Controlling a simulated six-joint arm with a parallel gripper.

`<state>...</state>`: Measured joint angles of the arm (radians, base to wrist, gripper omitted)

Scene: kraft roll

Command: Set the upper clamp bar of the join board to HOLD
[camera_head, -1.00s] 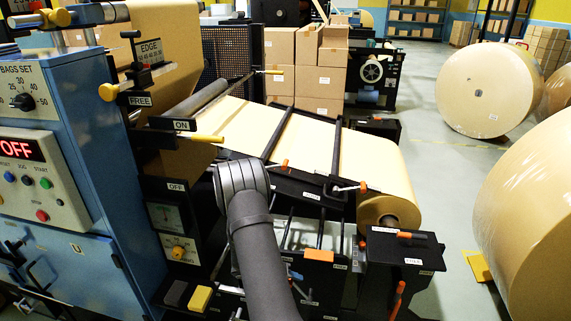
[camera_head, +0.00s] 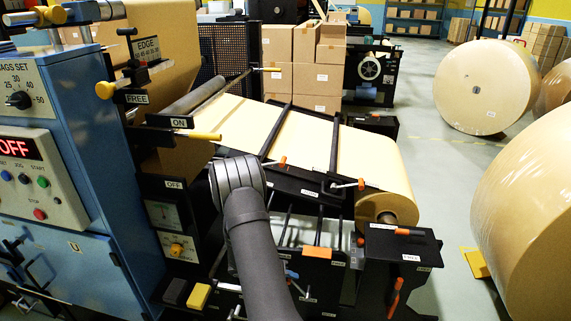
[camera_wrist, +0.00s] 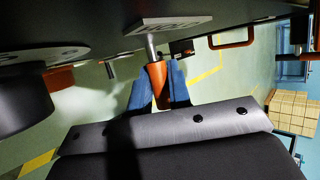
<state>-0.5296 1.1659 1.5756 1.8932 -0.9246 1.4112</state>
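Two dark bars cross the kraft web in the head view, a left one (camera_head: 277,134) and a right one (camera_head: 334,146). An orange-tipped lever (camera_head: 281,163) is near the left bar's front end, and another (camera_head: 350,185) near the right bar's. I cannot tell which part is the upper clamp bar. In the wrist view the blue fingers of my gripper (camera_wrist: 159,92) lie closely on both sides of an orange lever grip (camera_wrist: 157,75), with no clear gap. A pale label plate (camera_wrist: 165,23) is above it, its text unreadable. My arm hides part of the head view.
The blue machine cabinet (camera_head: 95,130) with an OFF display stands left. A yellow-handled lever (camera_head: 200,136) sits by the ON label. The paper roll (camera_head: 385,190) is right of the bars. Large wrapped rolls (camera_head: 485,88) stand on the floor at right, with open floor between.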

